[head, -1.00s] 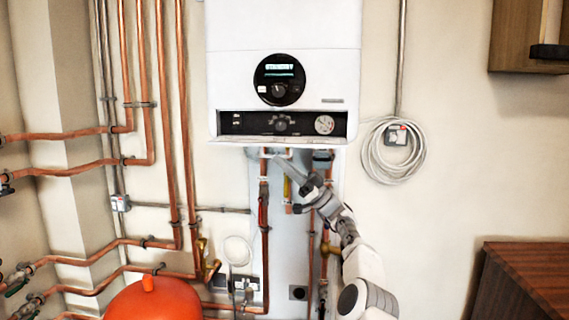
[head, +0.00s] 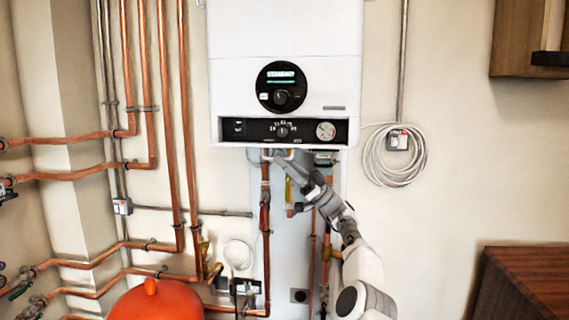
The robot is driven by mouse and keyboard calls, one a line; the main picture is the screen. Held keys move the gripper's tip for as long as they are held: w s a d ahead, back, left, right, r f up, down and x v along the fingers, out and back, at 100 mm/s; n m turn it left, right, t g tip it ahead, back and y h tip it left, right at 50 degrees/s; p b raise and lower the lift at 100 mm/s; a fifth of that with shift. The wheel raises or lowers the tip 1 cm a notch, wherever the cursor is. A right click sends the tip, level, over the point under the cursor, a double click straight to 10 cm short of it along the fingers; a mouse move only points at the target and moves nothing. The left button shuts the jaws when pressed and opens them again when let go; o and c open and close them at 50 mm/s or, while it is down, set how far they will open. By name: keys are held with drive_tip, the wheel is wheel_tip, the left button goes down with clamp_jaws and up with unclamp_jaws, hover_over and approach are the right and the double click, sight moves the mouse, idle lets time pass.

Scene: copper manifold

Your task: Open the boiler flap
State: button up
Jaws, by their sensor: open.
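The white boiler (head: 285,50) hangs on the wall in the upper middle of the head view. Its black lower control strip (head: 255,130) is uncovered, with a knob and a round gauge showing. The boiler flap (head: 228,145) shows only as a thin white lip along the strip's lower edge, seen almost edge-on. My gripper (head: 279,156) is open just below that lip, left of the middle of the pipes, with the arm reaching up from the lower right. I cannot tell whether the fingers touch the flap.
Copper pipes (head: 266,220) run down close behind and beside my gripper. A coiled white cable (head: 378,170) hangs to the right. A red tank (head: 155,303) stands at lower left and a brown cabinet (head: 525,285) at lower right. The wall between arm and cabinet is clear.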

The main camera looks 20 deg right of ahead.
drive_tip(key=s+d+r+b, duration=0.1)
drive_tip(key=d+r+b, duration=0.1)
drive_tip(key=r+b, duration=0.1)
drive_tip(key=shift+s+d, duration=0.2)
drive_tip(key=shift+s, duration=0.2)
drive_tip(key=s+d+r, duration=0.5)
drive_tip(key=d, duration=0.2)
drive_tip(key=shift+s+r, duration=0.2)
drive_tip(key=shift+r, duration=0.2)
